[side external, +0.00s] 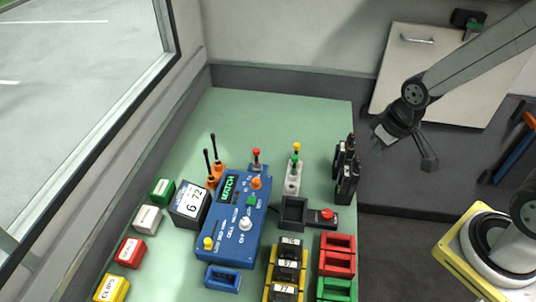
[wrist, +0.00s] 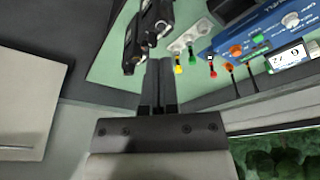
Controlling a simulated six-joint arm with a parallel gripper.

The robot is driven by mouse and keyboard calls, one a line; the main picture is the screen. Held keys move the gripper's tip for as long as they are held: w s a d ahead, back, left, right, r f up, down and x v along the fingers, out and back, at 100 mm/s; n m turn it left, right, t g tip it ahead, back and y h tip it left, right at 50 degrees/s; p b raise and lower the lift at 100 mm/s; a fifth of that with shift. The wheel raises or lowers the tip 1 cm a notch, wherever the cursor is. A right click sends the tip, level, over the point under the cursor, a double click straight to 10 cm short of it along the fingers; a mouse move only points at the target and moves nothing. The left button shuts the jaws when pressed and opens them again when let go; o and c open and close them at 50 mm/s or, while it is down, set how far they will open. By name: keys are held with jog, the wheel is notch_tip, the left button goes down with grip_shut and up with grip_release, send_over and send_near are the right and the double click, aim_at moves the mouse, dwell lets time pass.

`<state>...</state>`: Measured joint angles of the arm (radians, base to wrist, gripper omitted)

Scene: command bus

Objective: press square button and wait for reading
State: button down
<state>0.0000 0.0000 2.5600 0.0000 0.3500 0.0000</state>
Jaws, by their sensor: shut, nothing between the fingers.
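A blue instrument box (side external: 228,240) lies on the green table with a lit green screen reading "MATCH" (side external: 229,186). It carries a green, roughly square button (side external: 252,201), an orange knob (side external: 256,183), a white knob (side external: 245,224) and a yellow knob (side external: 208,243). A display beside it (side external: 192,203) appears to read 6.72. In the wrist view the box (wrist: 265,30) and display (wrist: 289,58) are at the upper right, with the green button (wrist: 259,38) small. My gripper (side external: 381,137) is shut and empty, off the table's right edge, well apart from the box; its fingers (wrist: 157,85) are together.
Black radios (side external: 347,172) stand upright at the table's right edge, nearest my gripper. Probes with orange bases (side external: 214,172), red and green-yellow levers, a black tray (side external: 292,213) with a red button (side external: 327,214), and colored bins (side external: 337,262) surround the box. The table's far part is clear.

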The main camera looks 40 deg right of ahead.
dwell(0.6)
jog(key=m+t+y, duration=0.3)
jog(key=m+t, duration=0.2)
jog(key=t, duration=0.1)
send_over(254, 201)
notch_tip(254, 201, down, 5)
jog(key=shift+a, duration=0.1)
jog(key=shift+f, duration=0.1)
jog(key=shift+f, duration=4.3)
